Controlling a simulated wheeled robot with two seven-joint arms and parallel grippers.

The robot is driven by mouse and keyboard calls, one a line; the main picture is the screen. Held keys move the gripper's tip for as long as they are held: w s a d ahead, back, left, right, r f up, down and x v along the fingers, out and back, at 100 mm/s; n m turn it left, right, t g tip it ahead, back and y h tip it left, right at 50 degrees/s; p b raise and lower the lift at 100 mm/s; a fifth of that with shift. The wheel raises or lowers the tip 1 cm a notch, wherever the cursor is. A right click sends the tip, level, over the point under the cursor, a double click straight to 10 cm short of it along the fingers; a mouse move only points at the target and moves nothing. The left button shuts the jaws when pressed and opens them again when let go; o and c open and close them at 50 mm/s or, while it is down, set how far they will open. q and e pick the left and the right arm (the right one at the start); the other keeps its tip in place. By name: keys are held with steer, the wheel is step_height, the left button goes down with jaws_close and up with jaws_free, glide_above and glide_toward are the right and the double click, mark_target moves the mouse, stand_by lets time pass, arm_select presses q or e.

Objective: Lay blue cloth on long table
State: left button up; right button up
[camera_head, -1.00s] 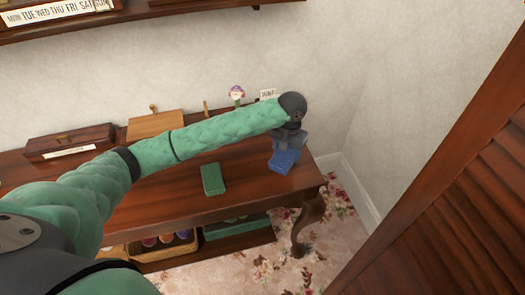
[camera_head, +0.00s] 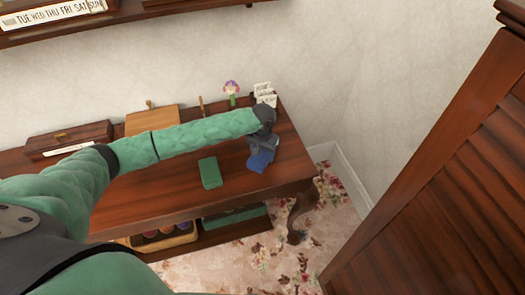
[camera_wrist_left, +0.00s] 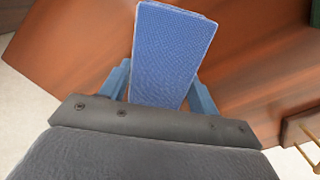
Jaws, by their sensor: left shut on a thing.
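The blue cloth (camera_head: 261,161) is a folded, textured block at the right end of the long table (camera_head: 165,193). My left gripper (camera_head: 261,150) is shut on it. In the left wrist view the cloth (camera_wrist_left: 172,48) sits between the two bluish fingers (camera_wrist_left: 160,90), with brown wood behind it. I cannot tell whether the cloth touches the tabletop. My left arm reaches across the table from the left and hides part of it. My right gripper is not in view.
A green folded cloth (camera_head: 210,173) lies on the table, left of the blue one. A dark wooden box (camera_head: 68,138), a lighter wooden box (camera_head: 152,119), a flower ornament (camera_head: 231,89) and cards (camera_head: 265,94) stand along the back. A louvred wooden panel (camera_head: 440,190) rises at right.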

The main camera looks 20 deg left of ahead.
mark_target(263, 153)
arm_select(q)
steer(key=o, duration=0.9)
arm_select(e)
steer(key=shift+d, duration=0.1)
arm_select(q)
steer(key=shift+r, duration=0.3)
step_height(263, 153, up, 11)
steer(key=b, duration=0.3)
steer(key=shift+r, duration=0.2)
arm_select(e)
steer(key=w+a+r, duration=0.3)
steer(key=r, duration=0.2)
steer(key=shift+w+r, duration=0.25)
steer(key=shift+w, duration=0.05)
